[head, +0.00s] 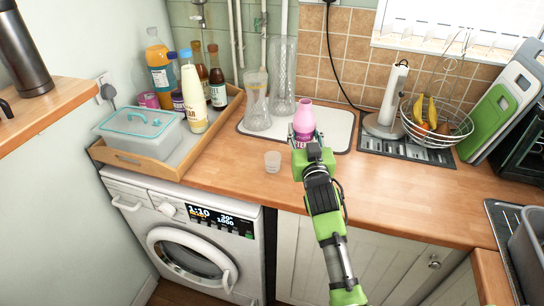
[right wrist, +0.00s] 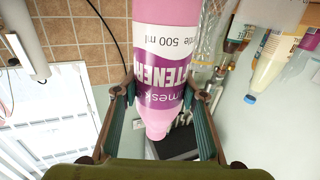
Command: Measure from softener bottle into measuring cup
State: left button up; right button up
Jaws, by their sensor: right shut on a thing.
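The pink softener bottle (head: 304,117) is upright in front of the white mat on the counter. My right gripper (head: 310,150) is shut on it. In the right wrist view the softener bottle (right wrist: 170,50) appears upside down, with its purple label between the two fingers of the right gripper (right wrist: 162,90). Its base is cut off there, and I cannot tell whether it touches the counter. A small clear measuring cup (head: 272,162) stands on the wooden counter, left of the right gripper and apart from it. My left gripper is not in view.
Two tall glass vases (head: 257,100) stand on the white mat (head: 338,125) behind. A wooden tray (head: 135,160) with bottles and a plastic box is at left. A paper towel holder (head: 392,100) and a fruit basket (head: 440,125) are at right. The front counter is clear.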

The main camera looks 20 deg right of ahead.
aim_at(305, 141)
jog(key=shift+r+n, duration=0.1)
jog(key=shift+n, duration=0.2)
jog(key=shift+a+r+n+t+b, duration=0.15)
jog(key=shift+n+b, duration=0.25)
jog(key=shift+n, duration=0.35)
jog(key=shift+a+f+n+t+b, duration=0.15)
jog(key=shift+n+b, duration=0.25)
jog(key=shift+n, duration=0.35)
jog(key=n, duration=0.1)
jog(key=n+b, duration=0.1)
jog(key=n, duration=0.2)
jog(key=shift+a+f+b, duration=0.3)
jog(key=shift+b, duration=0.05)
jog(key=shift+d+f+n+t+y, duration=0.3)
jog(key=shift+f+n+y, duration=0.15)
jog(key=shift+n, duration=0.55)
jog(key=shift+d+f+n+b, duration=0.25)
jog(key=shift+f+n+b, duration=0.45)
jog(key=shift+f+b, duration=0.45)
jog(key=shift+d+r+n+p, duration=0.15)
jog(key=shift+r+n+p, duration=0.25)
jog(key=shift+n+p, duration=0.15)
jog(key=shift+d+r+n+y+p, duration=0.1)
jog(key=shift+n+y+p, duration=0.05)
jog(key=shift+n, duration=0.5)
jog(key=shift+d+n+y+p, duration=0.1)
jog(key=shift+n+p, duration=0.05)
jog(key=shift+n, duration=0.45)
jog(key=shift+d, duration=0.1)
